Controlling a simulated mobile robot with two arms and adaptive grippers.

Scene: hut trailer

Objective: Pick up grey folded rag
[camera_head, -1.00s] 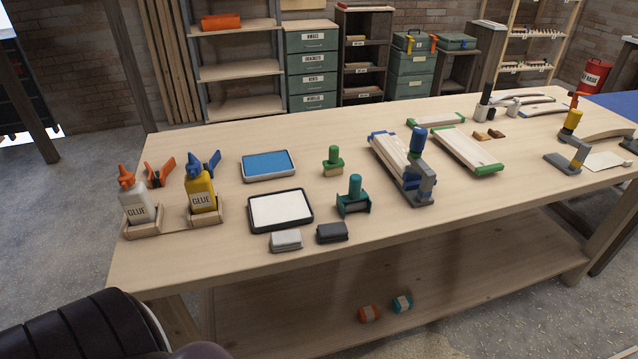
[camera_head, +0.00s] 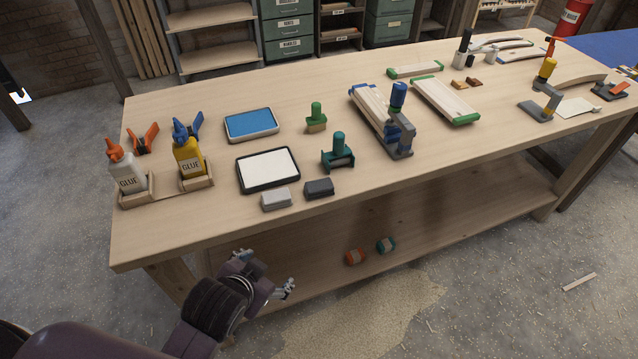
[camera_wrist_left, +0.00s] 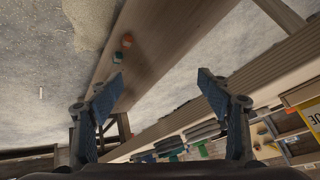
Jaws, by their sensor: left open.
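Two small folded cloths lie side by side near the front edge of the wooden workbench (camera_head: 215,215). One folded rag is light grey (camera_head: 276,199), and the other folded rag, to its right, is dark grey (camera_head: 319,188). My left gripper (camera_head: 264,272) is in front of the bench, below the level of its top and apart from both rags. In the left wrist view the left gripper (camera_wrist_left: 160,84) has its two fingers spread wide with nothing between them. I cannot make out the rags clearly in that view. My right gripper is not in view.
A white tray (camera_head: 267,168) with a black rim lies just behind the rags. A teal-handled tool (camera_head: 338,150) stands right of it, and glue bottles (camera_head: 188,158) stand left in wooden holders. Orange (camera_head: 355,257) and teal rolls (camera_head: 386,245) lie on the lower shelf.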

